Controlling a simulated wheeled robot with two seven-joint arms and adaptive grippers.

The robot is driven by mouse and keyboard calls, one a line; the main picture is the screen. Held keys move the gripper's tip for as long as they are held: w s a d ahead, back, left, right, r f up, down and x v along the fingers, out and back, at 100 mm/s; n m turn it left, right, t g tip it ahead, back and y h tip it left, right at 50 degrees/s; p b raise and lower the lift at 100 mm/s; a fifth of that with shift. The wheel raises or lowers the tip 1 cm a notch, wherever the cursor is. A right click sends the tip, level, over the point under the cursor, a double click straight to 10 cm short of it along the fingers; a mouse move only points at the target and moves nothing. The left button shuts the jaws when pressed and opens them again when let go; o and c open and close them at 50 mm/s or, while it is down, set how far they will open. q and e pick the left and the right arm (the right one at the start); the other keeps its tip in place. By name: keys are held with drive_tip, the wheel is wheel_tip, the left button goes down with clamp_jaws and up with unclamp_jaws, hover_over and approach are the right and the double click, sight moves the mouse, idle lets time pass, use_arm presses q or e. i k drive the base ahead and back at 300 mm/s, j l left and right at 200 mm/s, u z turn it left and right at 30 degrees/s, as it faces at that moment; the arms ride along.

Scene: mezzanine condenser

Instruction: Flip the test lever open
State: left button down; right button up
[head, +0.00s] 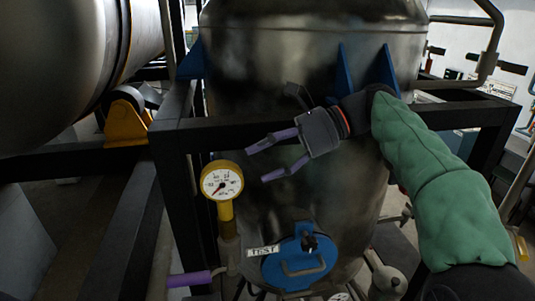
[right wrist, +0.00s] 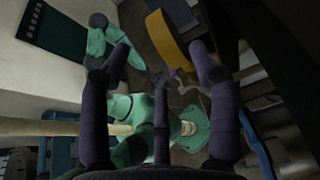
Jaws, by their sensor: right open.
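The lever (head: 190,279) has a purple sleeve and sticks out level to the left at the lower left of the head view. Its metal end meets the fitting below a yellow-rimmed gauge (head: 222,181). A white TEST label (head: 262,250) is to the right of that fitting. My right gripper (head: 256,162) has two purple fingers spread apart with nothing between them. It is in front of the tank, above and to the right of the lever and apart from it. In the right wrist view, the open fingers (right wrist: 160,57) frame part of the yellow gauge rim (right wrist: 168,40).
A blue round cover (head: 298,264) with a handle is low on the dark tank (head: 310,100). A black frame bar (head: 235,128) crosses behind my right gripper, and a black post (head: 180,195) stands left of the gauge. A large grey cylinder (head: 60,70) fills the upper left.

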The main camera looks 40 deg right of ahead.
sight(175, 281)
drive_tip(key=k, duration=1)
